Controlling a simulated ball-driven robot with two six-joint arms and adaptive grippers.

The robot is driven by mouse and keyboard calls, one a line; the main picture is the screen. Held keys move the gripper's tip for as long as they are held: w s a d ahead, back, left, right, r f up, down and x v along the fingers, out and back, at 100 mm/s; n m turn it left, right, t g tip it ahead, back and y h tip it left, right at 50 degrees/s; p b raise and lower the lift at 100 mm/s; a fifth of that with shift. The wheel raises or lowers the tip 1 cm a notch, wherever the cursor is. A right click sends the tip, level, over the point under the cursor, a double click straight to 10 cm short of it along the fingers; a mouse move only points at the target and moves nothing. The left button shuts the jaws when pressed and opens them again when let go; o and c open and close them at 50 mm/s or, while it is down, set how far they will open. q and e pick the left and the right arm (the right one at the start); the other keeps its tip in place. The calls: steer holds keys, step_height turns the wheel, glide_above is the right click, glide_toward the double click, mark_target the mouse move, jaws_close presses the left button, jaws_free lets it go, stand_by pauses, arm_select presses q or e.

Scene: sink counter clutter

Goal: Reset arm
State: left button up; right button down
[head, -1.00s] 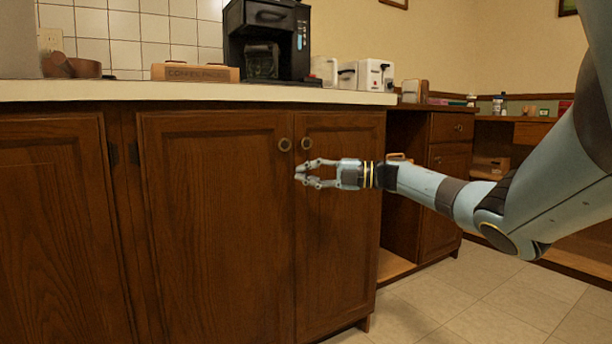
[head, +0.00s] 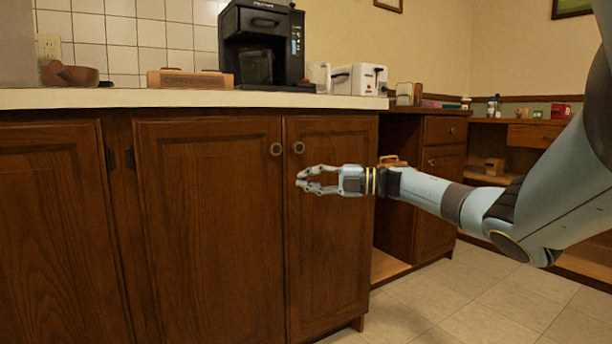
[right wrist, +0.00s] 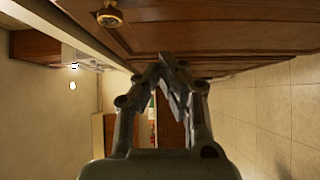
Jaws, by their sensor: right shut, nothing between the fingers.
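My right gripper (head: 300,180) is shut and empty in the head view. It is in front of the right cabinet door (head: 325,240), below the round knobs, with its fingers pointing left. In the right wrist view the gripper's fingertips (right wrist: 168,58) meet, with nothing between them. A cabinet knob (right wrist: 110,17) shows at the top of that view. My left gripper is not in view.
The counter (head: 190,98) holds a coffee machine (head: 262,45), a wooden box (head: 190,79), a brown bowl (head: 70,74) and a white toaster (head: 360,79). Open tiled floor (head: 470,295) lies to the right.

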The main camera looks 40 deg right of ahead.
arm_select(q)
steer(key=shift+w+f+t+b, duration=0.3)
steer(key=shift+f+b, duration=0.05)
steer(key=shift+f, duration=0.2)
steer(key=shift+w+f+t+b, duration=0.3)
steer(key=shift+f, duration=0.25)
arm_select(e)
steer(key=s+d, duration=0.3)
steer(key=d, duration=0.6)
steer(key=shift+s, duration=0.25)
steer(key=shift+d, duration=0.1)
